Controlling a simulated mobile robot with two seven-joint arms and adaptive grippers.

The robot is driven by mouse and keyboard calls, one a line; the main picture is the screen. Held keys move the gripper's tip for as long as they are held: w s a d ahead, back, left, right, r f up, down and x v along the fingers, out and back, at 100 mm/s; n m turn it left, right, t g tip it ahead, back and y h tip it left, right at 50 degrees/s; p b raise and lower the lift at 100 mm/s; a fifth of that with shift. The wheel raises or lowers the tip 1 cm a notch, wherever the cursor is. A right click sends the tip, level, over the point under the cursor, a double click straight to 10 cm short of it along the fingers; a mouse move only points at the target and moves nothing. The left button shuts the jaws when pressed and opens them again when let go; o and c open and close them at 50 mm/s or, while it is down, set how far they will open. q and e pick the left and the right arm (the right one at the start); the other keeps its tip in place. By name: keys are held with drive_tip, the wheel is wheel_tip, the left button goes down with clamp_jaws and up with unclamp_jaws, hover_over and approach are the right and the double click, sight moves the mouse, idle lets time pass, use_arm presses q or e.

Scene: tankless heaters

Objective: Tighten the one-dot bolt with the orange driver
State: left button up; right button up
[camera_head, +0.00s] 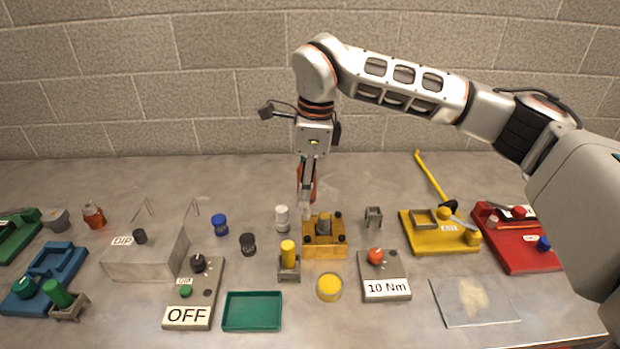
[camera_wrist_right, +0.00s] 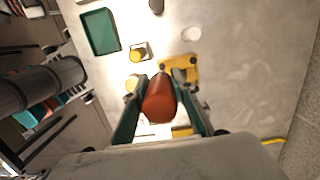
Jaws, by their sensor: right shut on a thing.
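My right gripper (camera_head: 306,198) points down behind and above a yellow fixture (camera_head: 325,252) on the bench. It is shut on the orange driver (camera_wrist_right: 160,100), whose rounded orange body fills the space between the fingers (camera_wrist_right: 162,88) in the right wrist view. In the head view the driver is mostly hidden behind the fingers. The yellow fixture has a grey post in its middle and dark bolts (camera_head: 341,238) at its corners. It also shows in the right wrist view (camera_wrist_right: 180,62), partly behind the driver. Dots on the bolts are too small to tell. My left gripper is not in view.
A grey box reading "10 Nm" (camera_head: 387,289) with an orange knob stands right of the fixture. A yellow cylinder in a stand (camera_head: 288,257) and a white cylinder (camera_head: 282,218) are close on its left. A green tray (camera_head: 252,326) lies in front. The back bench is mostly clear.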

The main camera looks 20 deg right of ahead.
sight(304, 218)
drive_tip(key=shift+f, duration=0.7)
wheel_tip(304, 218, down, 2)
drive_tip(key=shift+f, duration=0.1)
drive_tip(key=shift+f+b, duration=0.3)
drive_tip(key=shift+f, duration=0.05)
drive_tip(key=shift+f+b, duration=0.3)
drive_tip(key=shift+f, duration=0.45)
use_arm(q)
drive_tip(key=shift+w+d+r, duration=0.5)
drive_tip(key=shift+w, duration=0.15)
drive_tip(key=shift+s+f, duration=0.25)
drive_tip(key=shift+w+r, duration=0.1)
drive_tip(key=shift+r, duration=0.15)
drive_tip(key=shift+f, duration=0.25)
use_arm(e)
drive_tip(key=shift+f, duration=0.4)
